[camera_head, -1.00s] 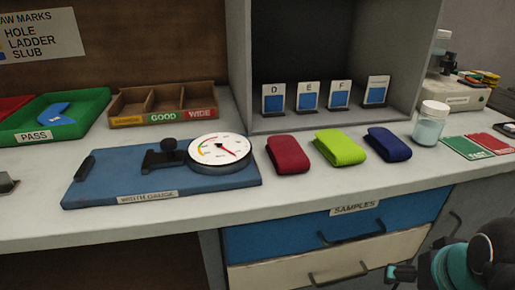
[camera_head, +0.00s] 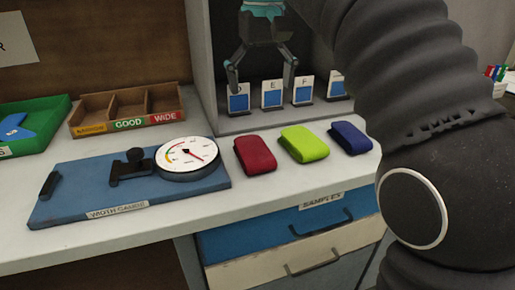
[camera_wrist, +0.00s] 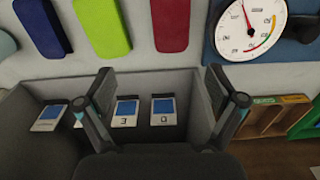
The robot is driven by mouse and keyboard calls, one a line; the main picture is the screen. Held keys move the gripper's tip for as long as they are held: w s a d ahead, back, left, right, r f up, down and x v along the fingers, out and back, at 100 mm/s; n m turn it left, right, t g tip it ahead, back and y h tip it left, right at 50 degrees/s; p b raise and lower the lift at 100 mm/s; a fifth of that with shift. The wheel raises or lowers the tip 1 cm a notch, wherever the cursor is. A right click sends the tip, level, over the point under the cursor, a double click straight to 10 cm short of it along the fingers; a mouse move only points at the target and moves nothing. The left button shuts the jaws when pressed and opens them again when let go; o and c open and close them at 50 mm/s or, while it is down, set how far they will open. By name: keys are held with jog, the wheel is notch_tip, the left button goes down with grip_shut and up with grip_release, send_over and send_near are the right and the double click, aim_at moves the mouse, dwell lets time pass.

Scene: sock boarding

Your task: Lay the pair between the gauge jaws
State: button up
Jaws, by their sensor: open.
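The width gauge is a blue board (camera_head: 95,190) with a round white dial (camera_head: 187,153), a black slider piece (camera_head: 130,165) and a small black end jaw (camera_head: 48,185). The space between the jaws is empty. Three folded sock pairs lie to its right: red (camera_head: 255,154), lime green (camera_head: 304,143) and dark blue (camera_head: 351,137). They also show in the wrist view as red (camera_wrist: 170,24), green (camera_wrist: 102,26) and blue (camera_wrist: 42,28).
A grey cubby (camera_head: 213,80) holds several upright cards with blue patches (camera_head: 271,95). A wooden sorting tray (camera_head: 128,108) marked GOOD and WIDE and a green PASS tray (camera_head: 35,122) stand at left. Drawers (camera_head: 290,232) are below the counter. My arm hides the right side.

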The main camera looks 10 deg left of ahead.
jog(key=a, duration=0.2)
jog(key=b, duration=0.2)
send_over(250, 142)
jog(key=shift+n, duration=0.3)
notch_tip(250, 142, down, 8)
jog(key=shift+s+r, duration=0.1)
jog(key=shift+s, duration=0.05)
jog(key=shift+w+f+b, duration=0.2)
jog(key=shift+f+b, duration=0.45)
jog(key=shift+f, duration=2)
jog(key=c, duration=1.4)
jog(key=shift+o, duration=0.2)
jog(key=shift+r, duration=0.1)
